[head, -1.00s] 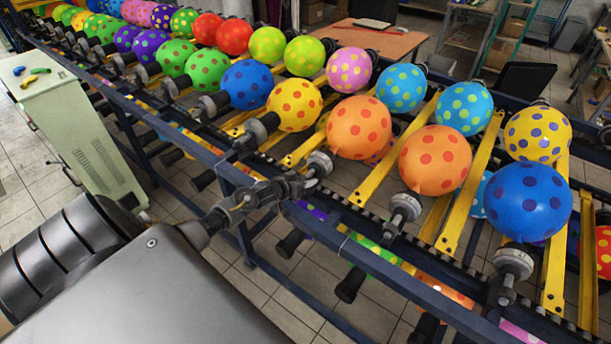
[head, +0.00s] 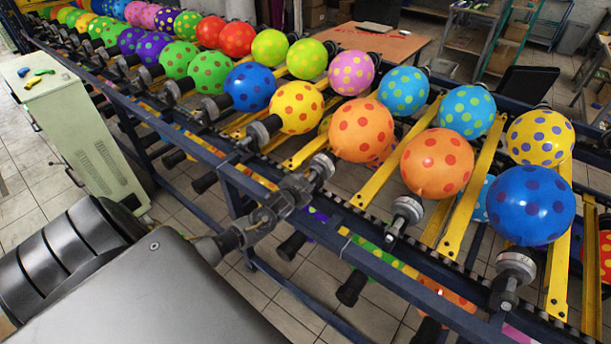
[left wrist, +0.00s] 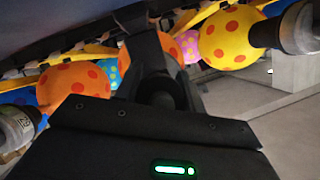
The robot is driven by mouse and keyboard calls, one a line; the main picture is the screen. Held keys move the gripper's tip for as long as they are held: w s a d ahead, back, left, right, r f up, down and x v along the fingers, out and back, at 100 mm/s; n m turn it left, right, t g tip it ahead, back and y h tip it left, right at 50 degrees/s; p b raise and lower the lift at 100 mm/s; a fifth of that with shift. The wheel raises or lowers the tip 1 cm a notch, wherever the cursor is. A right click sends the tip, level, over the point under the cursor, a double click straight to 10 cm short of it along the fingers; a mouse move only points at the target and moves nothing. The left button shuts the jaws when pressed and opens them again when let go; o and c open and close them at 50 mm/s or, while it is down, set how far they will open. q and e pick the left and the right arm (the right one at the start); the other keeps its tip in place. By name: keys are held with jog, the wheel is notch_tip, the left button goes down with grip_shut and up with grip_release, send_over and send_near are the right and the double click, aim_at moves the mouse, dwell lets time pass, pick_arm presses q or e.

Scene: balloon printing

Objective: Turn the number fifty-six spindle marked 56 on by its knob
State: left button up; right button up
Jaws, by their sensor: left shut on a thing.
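A row of spindles with round end knobs runs along the near side of the balloon rack. My left gripper (head: 310,180) is shut on one knob (head: 322,163), which sits in front of an orange balloon with red dots (head: 362,130). The number on this knob is not readable, so I cannot confirm it is 56. In the left wrist view my left gripper (left wrist: 158,88) covers the knob, with an orange balloon just behind it. My right gripper is not in view.
Neighbouring knobs stand close on both sides, one at the right (head: 407,208) and one at the left (head: 262,130). Dotted balloons fill the rack above yellow bars (head: 470,215). A pale green cabinet (head: 80,130) stands at the left. A dark blue rail (head: 230,175) runs along the front.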

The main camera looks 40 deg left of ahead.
pick_arm(q)
jog(key=shift+m, duration=0.3)
dwell(0.4)
jog(key=o, duration=1)
jog(key=b+v, duration=0.2)
jog(key=v, duration=0.9)
